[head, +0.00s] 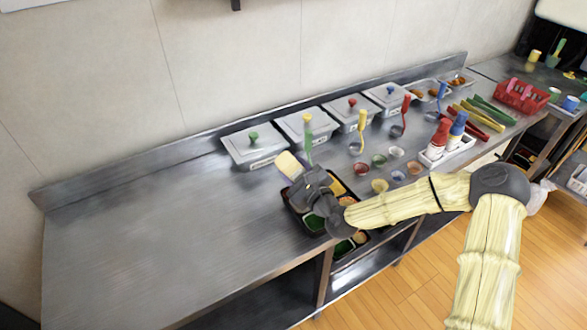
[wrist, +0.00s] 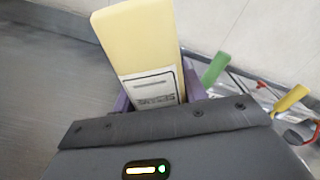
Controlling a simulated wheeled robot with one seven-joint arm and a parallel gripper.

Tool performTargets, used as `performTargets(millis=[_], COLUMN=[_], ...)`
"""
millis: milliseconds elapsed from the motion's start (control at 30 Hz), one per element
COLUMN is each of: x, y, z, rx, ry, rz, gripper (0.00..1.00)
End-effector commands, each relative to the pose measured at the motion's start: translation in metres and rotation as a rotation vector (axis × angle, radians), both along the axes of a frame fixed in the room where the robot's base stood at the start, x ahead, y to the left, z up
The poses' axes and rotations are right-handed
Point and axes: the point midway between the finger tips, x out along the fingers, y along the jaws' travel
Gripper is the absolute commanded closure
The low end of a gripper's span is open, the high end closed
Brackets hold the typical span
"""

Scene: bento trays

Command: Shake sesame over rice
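My gripper (head: 303,178) is shut on a pale yellow shaker (head: 289,165) with a white label, held tilted above the bento tray. In the wrist view the shaker (wrist: 140,50) stands between the purple-grey fingers, its label facing the camera. The black bento tray (head: 286,196) lies near the table's front edge, below my gripper. Several compartments show yellow, green and tan contents. My gripper and forearm hide much of the tray, and I cannot make out the rice or any sesame.
Lidded steel containers (head: 254,150) line the back, with upright-handled ladles (head: 361,122) before them. Small coloured bowls (head: 379,186) stand right of the tray. A white caddy (head: 447,152) holds red and blue bottles. The left half of the steel table (head: 140,240) is clear.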

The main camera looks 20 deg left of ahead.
Motion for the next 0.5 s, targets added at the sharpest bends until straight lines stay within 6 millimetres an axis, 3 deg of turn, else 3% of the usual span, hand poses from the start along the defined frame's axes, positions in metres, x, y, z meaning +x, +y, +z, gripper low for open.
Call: performTargets(millis=[200, 500], x=[0.000, 0.000], y=[0.000, 0.000], z=[-0.034, -0.032], rx=[0.001, 0.001], ry=[0.002, 0.000], rz=[-0.001, -0.001], gripper=[0.62, 0.62])
